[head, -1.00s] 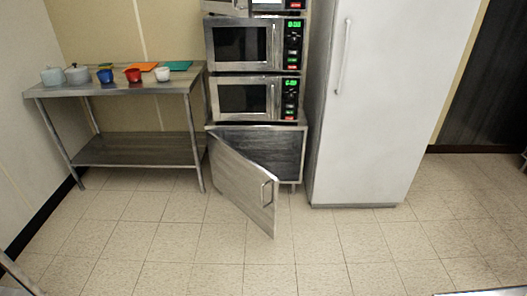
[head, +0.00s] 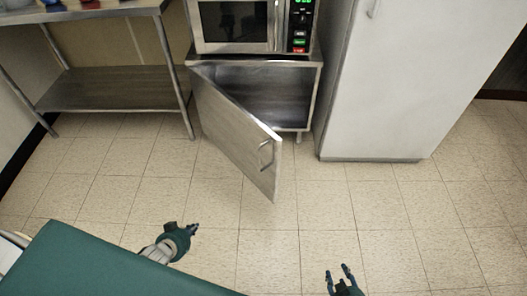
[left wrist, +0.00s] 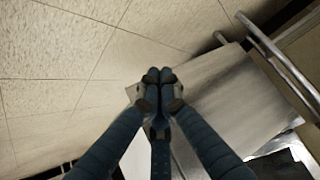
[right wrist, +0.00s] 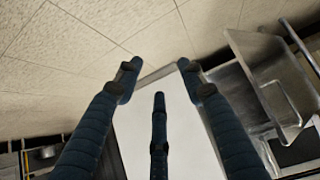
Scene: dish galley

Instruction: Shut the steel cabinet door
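The steel cabinet (head: 292,92) stands on short legs under a microwave. Its door (head: 232,128) is hinged at the left and stands wide open toward me, with a bar handle (head: 266,156) near its free edge. The door and handle also show at the right of the right wrist view (right wrist: 276,88). My left gripper (head: 194,229) is over the floor, nearer to me than the door and left of its free edge; its fingertips meet with nothing visible between them. My right gripper (head: 339,270) is open and empty over the floor, nearer and right of the door.
A steel work table (head: 105,88) with a lower shelf stands left of the cabinet. A tall white fridge (head: 385,90) stands close on the right. A microwave (head: 235,25) sits on top of the cabinet. The tiled floor (head: 330,215) in front is clear.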

